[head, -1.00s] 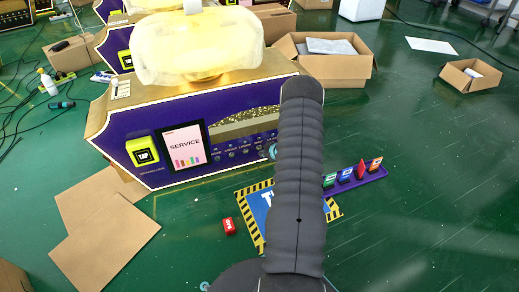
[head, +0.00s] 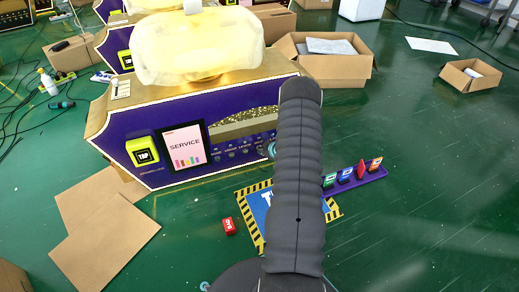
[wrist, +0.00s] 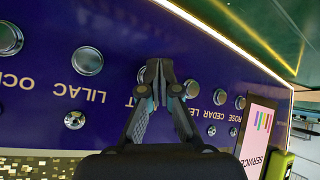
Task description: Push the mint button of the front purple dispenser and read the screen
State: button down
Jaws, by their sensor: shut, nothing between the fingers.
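The front purple dispenser (head: 205,110) stands on the green floor in the head view. Its screen (head: 186,147) reads SERVICE above coloured bars. The screen is sideways at lower right in the wrist view (wrist: 262,120). My gripper (wrist: 160,66) is shut and empty, fingertips pointing at the button row. A round metal button (wrist: 142,76) beside a label ending in T is partly hidden behind the fingertips; I cannot tell whether they touch it. The LILAC button (wrist: 88,61) is to its left. CEDAR and ROSE labels are to the right. In the head view my arm hides the gripper.
A yellow TAP box (head: 143,151) is on the dispenser's left front. A red block (head: 229,226), a blue striped mat (head: 251,207) and a purple rack (head: 372,175) with several coloured tags lie in front. An open carton (head: 340,68) stands at right. Cardboard (head: 105,243) lies at left.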

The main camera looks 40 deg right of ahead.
jog(key=shift+w+d, duration=0.1)
jog(key=shift+w, duration=0.15)
jog(key=shift+s, duration=0.15)
dwell(0.4)
jog(key=shift+s+a, duration=0.25)
jog(key=shift+s, duration=0.45)
jog(key=shift+s+a, duration=0.25)
jog(key=shift+s, duration=0.55)
jog(key=shift+s+a, duration=0.25)
jog(key=shift+s, duration=0.55)
jog(key=shift+s+a, duration=0.25)
jog(key=shift+s, duration=0.55)
jog(key=shift+f, duration=0.1)
